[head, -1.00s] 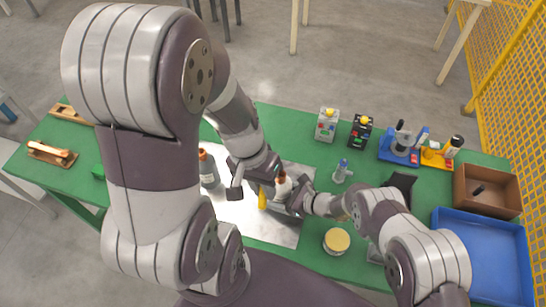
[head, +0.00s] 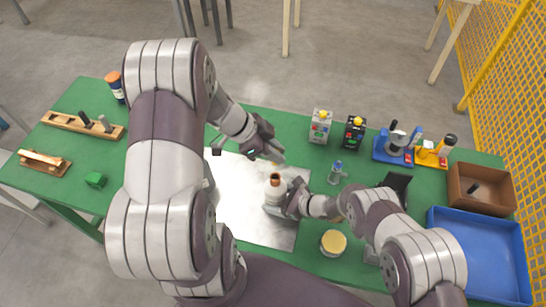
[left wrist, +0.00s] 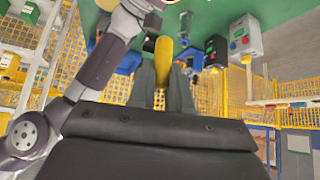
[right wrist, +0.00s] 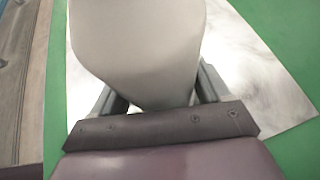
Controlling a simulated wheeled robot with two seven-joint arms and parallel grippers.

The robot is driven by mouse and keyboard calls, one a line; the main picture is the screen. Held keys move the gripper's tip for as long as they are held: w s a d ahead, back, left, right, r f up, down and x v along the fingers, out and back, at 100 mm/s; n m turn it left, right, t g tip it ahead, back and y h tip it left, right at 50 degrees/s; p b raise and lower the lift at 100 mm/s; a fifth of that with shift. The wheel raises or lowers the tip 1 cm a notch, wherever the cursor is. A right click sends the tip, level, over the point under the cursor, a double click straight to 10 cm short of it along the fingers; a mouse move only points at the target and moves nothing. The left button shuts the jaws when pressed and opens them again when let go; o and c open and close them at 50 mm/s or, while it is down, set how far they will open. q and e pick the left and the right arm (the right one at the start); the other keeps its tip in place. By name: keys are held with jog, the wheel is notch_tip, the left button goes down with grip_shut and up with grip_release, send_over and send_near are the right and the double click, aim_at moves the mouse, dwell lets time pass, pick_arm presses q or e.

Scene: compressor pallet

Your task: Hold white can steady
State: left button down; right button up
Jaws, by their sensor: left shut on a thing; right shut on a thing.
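The white can (head: 275,188), with a brownish top, stands on the pale sheet (head: 245,222) on the green table. My right gripper (head: 291,203) is shut on it from the right side. In the right wrist view the white can (right wrist: 138,45) fills the space between the fingers of my right gripper (right wrist: 160,100). My left gripper (head: 272,154) is behind the can, apart from it. In the left wrist view my left gripper (left wrist: 163,88) is shut on a yellow object (left wrist: 163,62). That object is mostly hidden in the head view.
A yellow-lidded jar (head: 333,243) and a small blue-topped bottle (head: 336,173) stand right of the can. A blue tray (head: 480,250) and a brown box (head: 480,188) are at the right. A grey device (head: 320,127) and a black one (head: 354,134) stand at the back.

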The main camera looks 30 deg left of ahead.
aim_at(275, 164)
pick_arm(q)
jog(key=shift+s+r, duration=0.1)
jog(key=shift+s, duration=0.05)
pick_arm(e)
jog(key=shift+r, duration=0.1)
jog(key=shift+s, duration=0.1)
pick_arm(q)
jog(key=shift+f, duration=2.95)
jog(key=shift+f, duration=1.5)
jog(key=c, duration=1)
grip_release()
jog(key=v, duration=1.1)
jog(key=shift+a+r, duration=0.2)
jog(key=shift+r, duration=0.15)
